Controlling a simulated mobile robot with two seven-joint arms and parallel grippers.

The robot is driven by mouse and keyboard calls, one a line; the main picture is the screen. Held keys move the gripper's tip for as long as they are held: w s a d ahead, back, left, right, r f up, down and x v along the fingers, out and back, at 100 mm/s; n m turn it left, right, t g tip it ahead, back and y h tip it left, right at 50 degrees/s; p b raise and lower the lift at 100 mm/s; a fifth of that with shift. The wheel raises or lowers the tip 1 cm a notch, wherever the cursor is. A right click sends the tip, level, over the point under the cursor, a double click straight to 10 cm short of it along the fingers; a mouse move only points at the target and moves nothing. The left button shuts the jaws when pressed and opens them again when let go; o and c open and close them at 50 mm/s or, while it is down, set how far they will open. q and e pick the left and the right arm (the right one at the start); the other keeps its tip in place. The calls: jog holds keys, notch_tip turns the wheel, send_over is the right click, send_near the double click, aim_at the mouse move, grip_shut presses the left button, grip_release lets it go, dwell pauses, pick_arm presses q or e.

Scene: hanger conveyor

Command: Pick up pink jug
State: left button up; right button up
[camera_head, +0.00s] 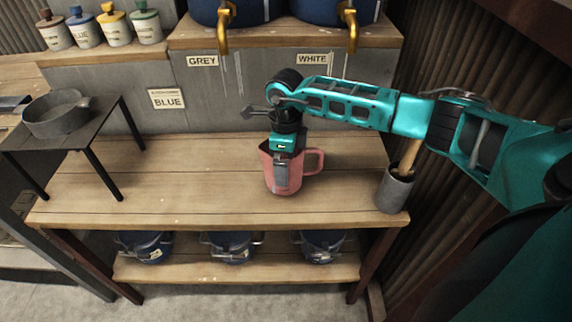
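The pink jug (300,182) stands upright on the wooden table, right of its middle, with its handle (316,160) to the right. My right arm comes in from the right, and its gripper (282,176) points down over the jug. A grey finger part shows in front of the jug's near wall, while the rest of the gripper covers part of the rim. I cannot tell whether the fingers are closed on the wall or apart. My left gripper is not in view.
A grey cup (394,190) with a wooden handle in it stands at the table's right end. A small dark stand (100,118) with a grey pan (58,118) is at left. Blue pots (232,247) sit on the lower shelf. The table's left half is mostly clear.

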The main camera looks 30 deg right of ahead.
notch_tip(320, 180, up, 18)
jog(key=s+a+f+n, duration=0.2)
jog(key=s+a+n, duration=0.1)
jog(key=n, duration=1)
jog(key=s+a+f+n, duration=0.1)
jog(key=s+a+n, duration=0.2)
jog(key=n, duration=1)
jog(key=a+p, duration=0.1)
jog(key=a, duration=0.2)
jog(key=shift+s+a+f+n, duration=0.25)
jog(key=shift+s+f+n, duration=0.15)
